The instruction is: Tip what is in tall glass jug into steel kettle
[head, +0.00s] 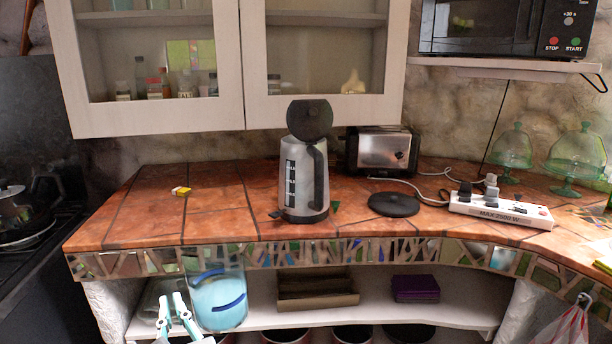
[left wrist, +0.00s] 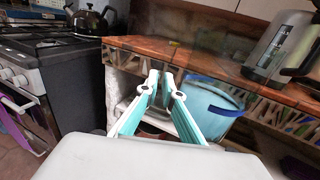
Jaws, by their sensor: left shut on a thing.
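The tall glass jug (head: 218,292) is clear with pale blue contents and a dark blue curved band. It hangs in front of the counter's front edge, below the counter top. It also shows in the left wrist view (left wrist: 208,108), just beyond the fingers. My left gripper (head: 174,304) is at the jug's left side, its pale teal fingers (left wrist: 161,88) close together and shut on the jug; the exact grip point is unclear. The steel kettle (head: 292,172) stands upright on the counter, its dark lid (head: 309,119) raised and its black handle to the right. My right gripper is out of view.
A black round base (head: 393,204), a white power strip (head: 500,208) and a toaster (head: 382,150) are right of the kettle. A small yellow item (head: 181,191) lies on the mostly clear left counter. Cabinets (head: 155,65) hang above; a shelf (head: 420,312) runs below.

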